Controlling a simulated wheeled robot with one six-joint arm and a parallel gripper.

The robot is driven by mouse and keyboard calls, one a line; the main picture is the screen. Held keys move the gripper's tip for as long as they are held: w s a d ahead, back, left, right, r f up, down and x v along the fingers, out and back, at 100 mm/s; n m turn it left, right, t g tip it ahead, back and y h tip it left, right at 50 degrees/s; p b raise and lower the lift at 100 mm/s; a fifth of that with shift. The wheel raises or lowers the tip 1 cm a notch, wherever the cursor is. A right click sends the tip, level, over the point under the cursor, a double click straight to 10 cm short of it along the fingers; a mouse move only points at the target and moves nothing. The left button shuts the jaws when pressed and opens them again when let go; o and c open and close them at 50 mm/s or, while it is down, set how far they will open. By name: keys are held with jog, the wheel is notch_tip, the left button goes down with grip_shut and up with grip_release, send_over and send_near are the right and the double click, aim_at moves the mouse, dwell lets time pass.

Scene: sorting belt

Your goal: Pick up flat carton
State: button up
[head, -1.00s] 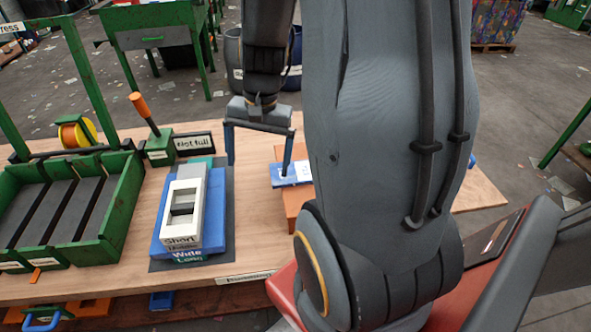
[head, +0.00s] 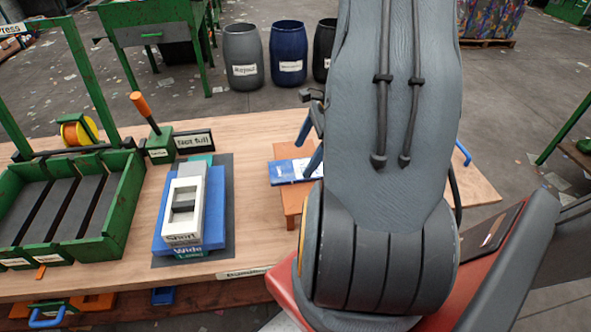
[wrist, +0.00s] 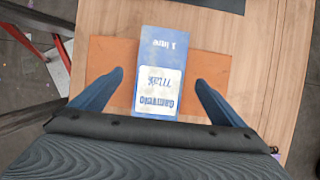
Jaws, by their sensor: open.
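A flat blue carton (head: 288,172) with a white printed label lies on a low orange stand (head: 290,205) in the middle of the table. In the wrist view the carton (wrist: 168,47) lies between my two blue fingers, over the orange surface (wrist: 215,67); its print appears upside down and is hard to read. My gripper (wrist: 159,82) is open, with a gap on each side of the carton, and holds nothing. In the head view my gripper (head: 303,152) is partly hidden behind my arm, which also covers the right end of the carton.
A stack of labelled blocks (head: 184,208) stands on a dark mat (head: 222,190) to the left. Bare wood (head: 250,160) lies between mat and stand.

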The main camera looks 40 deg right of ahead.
aim_at(296, 169)
jog(key=shift+p+x, duration=0.55)
jog(key=shift+x, duration=1.65)
jog(key=shift+w, duration=0.1)
jog(key=shift+r, duration=0.1)
jog(key=shift+c, duration=0.2)
jog(key=c, duration=1.1)
